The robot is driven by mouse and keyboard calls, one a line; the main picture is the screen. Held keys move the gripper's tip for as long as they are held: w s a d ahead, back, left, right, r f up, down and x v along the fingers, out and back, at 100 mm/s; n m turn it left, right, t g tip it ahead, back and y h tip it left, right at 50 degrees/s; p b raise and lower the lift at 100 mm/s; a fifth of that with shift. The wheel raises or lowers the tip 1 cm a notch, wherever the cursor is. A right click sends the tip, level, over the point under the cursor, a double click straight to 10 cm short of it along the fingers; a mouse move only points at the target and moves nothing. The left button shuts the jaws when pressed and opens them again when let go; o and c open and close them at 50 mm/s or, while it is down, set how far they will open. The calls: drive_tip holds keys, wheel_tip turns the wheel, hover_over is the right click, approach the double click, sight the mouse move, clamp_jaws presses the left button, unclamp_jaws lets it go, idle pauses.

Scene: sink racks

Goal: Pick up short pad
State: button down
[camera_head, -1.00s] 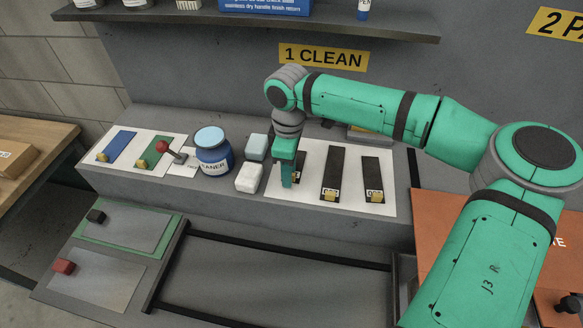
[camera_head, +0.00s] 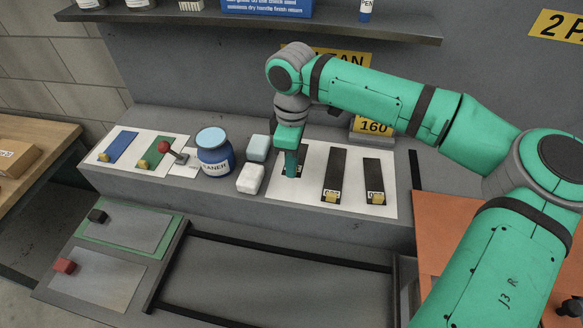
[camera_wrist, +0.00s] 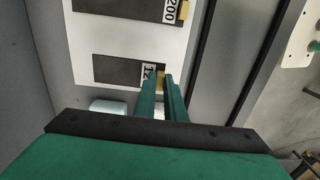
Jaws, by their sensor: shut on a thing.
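The short pad is a black strip with a "12…" label and a yellow tab. It shows in the wrist view (camera_wrist: 118,69) and, partly hidden behind my fingers, in the head view (camera_head: 301,161). My gripper (camera_head: 291,174) is at the pad's near end. In the wrist view my fingers (camera_wrist: 161,84) are closed at the yellow tab. I cannot tell whether the pad is clear of the white sheet (camera_head: 311,193). Two more black pads with yellow tabs, a middle one (camera_head: 335,171) and a right one (camera_head: 373,173), lie on the sheet.
Two sponge-like blocks, one pale blue (camera_head: 257,147) and one white (camera_head: 250,179), and a blue jar (camera_head: 215,158) stand left of my gripper. A red-knobbed lever (camera_head: 165,147) stands farther left. A yellow "160" sign (camera_head: 373,127) is behind the pads. The sink tray in front is empty.

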drive_tip(key=s+r, duration=0.8)
drive_tip(key=s, duration=0.4)
drive_tip(key=shift+s+d, duration=0.2)
drive_tip(key=shift+d, duration=0.25)
